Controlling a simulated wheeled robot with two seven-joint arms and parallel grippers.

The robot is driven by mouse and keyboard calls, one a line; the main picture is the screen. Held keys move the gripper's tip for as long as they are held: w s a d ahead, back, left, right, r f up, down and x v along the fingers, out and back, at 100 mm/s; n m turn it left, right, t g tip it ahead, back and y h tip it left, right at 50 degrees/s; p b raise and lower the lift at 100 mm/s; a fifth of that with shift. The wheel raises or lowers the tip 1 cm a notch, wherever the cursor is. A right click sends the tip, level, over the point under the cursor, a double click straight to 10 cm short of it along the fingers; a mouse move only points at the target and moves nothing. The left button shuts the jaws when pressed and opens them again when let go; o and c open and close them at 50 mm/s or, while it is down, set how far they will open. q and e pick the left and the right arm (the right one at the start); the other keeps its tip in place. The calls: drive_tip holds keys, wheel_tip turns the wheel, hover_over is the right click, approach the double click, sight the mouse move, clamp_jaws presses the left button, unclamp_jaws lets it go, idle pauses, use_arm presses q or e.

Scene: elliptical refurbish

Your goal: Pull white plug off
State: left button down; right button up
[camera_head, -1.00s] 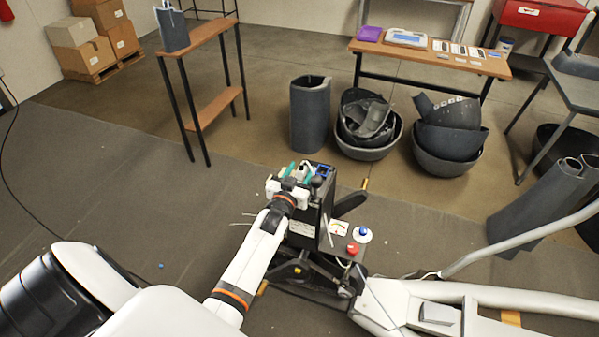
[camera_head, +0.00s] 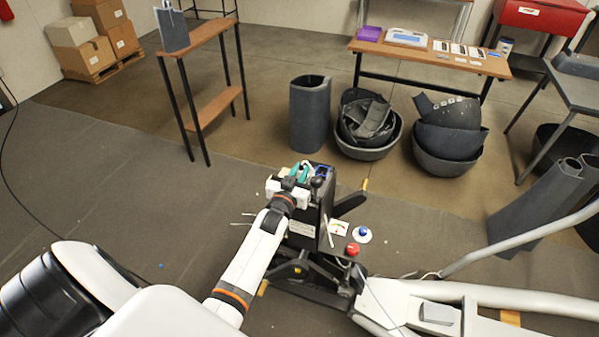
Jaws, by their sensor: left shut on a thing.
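My left gripper (camera_head: 298,177) is at the top of the black upright housing (camera_head: 306,215) of the elliptical machine. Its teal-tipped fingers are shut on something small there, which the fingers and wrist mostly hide. The white plug cannot be made out clearly; a small pale spot shows by the fingers. A blue-edged socket part (camera_head: 323,171) sits on top of the housing, just right of the fingers. A dark round knob (camera_head: 317,182) stands beside it. My right gripper is not in view.
A red button (camera_head: 352,249) and a blue knob on a white disc (camera_head: 364,234) sit low right of the housing. The machine's grey frame (camera_head: 470,293) runs to the right. Grey shells (camera_head: 365,130) and a wooden table (camera_head: 430,52) stand behind. Floor at left is mostly clear.

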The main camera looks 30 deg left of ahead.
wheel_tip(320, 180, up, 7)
drive_tip(key=p, duration=0.7)
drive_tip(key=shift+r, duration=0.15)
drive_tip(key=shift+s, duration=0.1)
idle(0.5)
